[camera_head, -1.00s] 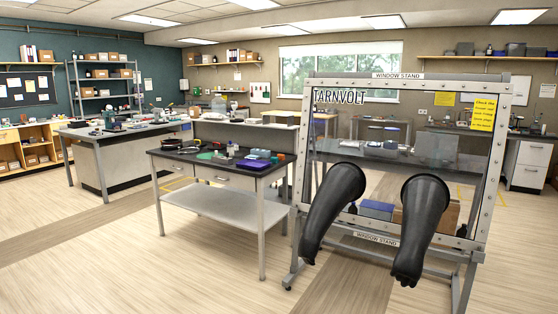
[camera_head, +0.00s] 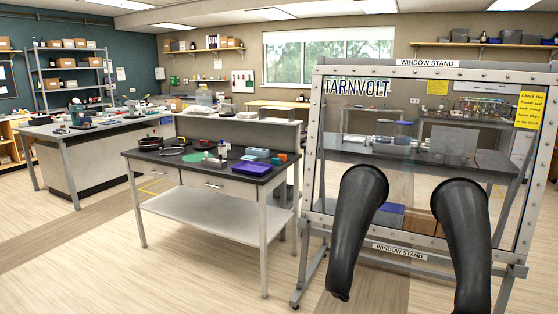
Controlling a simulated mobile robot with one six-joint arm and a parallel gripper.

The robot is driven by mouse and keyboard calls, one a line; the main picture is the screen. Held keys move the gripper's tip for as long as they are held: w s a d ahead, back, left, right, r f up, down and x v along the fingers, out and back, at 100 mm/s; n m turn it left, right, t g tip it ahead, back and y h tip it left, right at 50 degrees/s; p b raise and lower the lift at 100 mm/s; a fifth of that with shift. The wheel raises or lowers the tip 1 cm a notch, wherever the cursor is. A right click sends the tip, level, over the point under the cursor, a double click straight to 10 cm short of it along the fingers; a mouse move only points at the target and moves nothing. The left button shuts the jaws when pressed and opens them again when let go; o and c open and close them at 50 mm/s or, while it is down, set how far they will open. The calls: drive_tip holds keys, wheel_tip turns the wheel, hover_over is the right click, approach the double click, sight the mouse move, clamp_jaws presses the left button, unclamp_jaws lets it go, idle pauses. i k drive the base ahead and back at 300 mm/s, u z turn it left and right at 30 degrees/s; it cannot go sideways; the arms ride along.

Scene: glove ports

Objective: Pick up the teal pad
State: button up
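My gripper is not in view. On the dark top of the drawer table (camera_head: 140,155), a flat green-teal round piece (camera_head: 193,157) lies left of the middle; it is the likeliest teal pad, but it is too small to be sure. A pale blue-grey block (camera_head: 257,153) and a small teal and orange item (camera_head: 279,158) sit near the right end. A purple-blue flat piece (camera_head: 250,167) lies at the front right edge.
A window stand (camera_head: 310,170) with two hanging black gloves (camera_head: 357,225) stands right of the table. A long workbench (camera_head: 60,140) is behind at left. Open floor (camera_head: 100,260) lies in front of the table. A low shelf (camera_head: 200,205) spans the table's legs.

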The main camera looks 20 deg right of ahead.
sight(274, 162)
drive_tip(key=z, duration=0.35)
drive_tip(key=i, duration=1.4)
drive_tip(key=z, duration=0.25)
